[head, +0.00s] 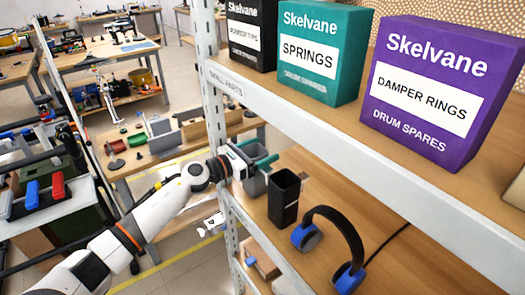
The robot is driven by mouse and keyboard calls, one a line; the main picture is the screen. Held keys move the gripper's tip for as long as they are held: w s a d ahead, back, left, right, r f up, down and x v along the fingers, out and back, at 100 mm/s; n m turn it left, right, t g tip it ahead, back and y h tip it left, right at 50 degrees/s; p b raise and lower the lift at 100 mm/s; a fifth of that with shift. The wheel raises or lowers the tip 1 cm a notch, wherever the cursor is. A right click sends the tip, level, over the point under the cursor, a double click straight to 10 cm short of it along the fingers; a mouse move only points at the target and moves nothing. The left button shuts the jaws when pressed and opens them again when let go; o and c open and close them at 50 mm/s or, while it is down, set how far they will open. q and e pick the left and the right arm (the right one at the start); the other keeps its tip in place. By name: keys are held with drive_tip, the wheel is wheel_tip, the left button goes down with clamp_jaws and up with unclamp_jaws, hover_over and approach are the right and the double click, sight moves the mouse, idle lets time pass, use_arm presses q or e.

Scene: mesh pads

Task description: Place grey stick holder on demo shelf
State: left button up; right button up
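The grey stick holder (256,184) is a small open-topped grey box at the left end of the middle shelf board (330,185). My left gripper (259,162) reaches in from the left past the shelf post, and its green fingers are at the holder's upper part, seemingly closed on it. The holder looks upright; I cannot tell whether its base touches the board. My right gripper is not in view.
A black open-topped holder (284,197) stands just right of the grey one. Black and blue headphones (335,240) lie further right. The upper shelf holds black, teal (318,50) and purple (435,85) boxes. The shelf post (213,110) is close to my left arm.

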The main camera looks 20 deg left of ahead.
use_arm(q)
drive_tip(key=shift+r, duration=0.1)
drive_tip(key=shift+r, duration=0.2)
drive_tip(key=b+v, duration=0.3)
drive_tip(key=v, duration=0.9)
